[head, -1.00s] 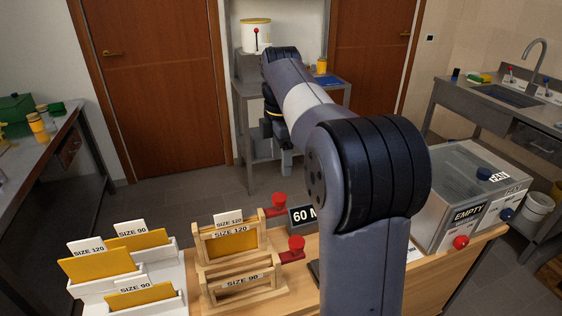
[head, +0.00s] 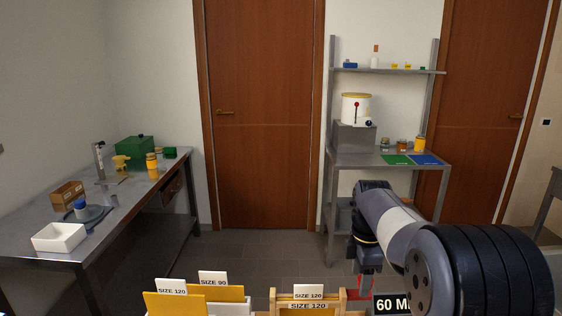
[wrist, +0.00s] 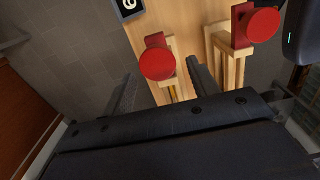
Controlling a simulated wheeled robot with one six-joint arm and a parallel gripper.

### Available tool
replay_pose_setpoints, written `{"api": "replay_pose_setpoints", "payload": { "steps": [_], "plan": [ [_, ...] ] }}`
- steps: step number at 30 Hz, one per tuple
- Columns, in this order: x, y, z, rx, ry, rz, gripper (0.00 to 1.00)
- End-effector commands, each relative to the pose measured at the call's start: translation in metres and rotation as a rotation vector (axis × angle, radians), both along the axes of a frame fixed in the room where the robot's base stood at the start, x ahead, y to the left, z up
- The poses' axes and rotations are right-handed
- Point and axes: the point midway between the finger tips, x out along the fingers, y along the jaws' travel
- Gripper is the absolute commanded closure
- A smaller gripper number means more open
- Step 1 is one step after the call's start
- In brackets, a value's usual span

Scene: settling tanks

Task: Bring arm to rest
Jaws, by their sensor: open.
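My arm reaches out from the lower right in the head view, bent, with its far end hanging down. My gripper (head: 366,284) is at that end, in the air beyond the wooden frames, near a red knob. In the wrist view my gripper (wrist: 160,85) has its two fingers apart, with nothing held between them. A red knob (wrist: 158,63) shows beyond the gap and another red knob (wrist: 262,24) to the right. Whether a finger touches the wooden rack is not clear.
A wooden frame (head: 343,298) and yellow cards (head: 180,303) stand at the bottom of the head view. A black "60" sign (head: 388,305) is close to my arm. A steel bench (head: 150,172) is at left, a steel shelf stand (head: 345,160) behind. Open floor lies between.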

Motion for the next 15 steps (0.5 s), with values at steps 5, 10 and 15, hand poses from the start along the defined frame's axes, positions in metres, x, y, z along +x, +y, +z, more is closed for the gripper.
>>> {"api": "replay_pose_setpoints", "payload": {
  "steps": [5, 10, 15],
  "plan": [
    [0.0, 0.019, -0.001, 0.0, 0.001, 0.001, 0.44],
    [0.0, 0.024, 0.0, 0.0, 0.001, 0.0, 0.44],
    [0.0, 0.024, 0.0, 0.0, 0.001, 0.0, 0.44]
  ]
}}
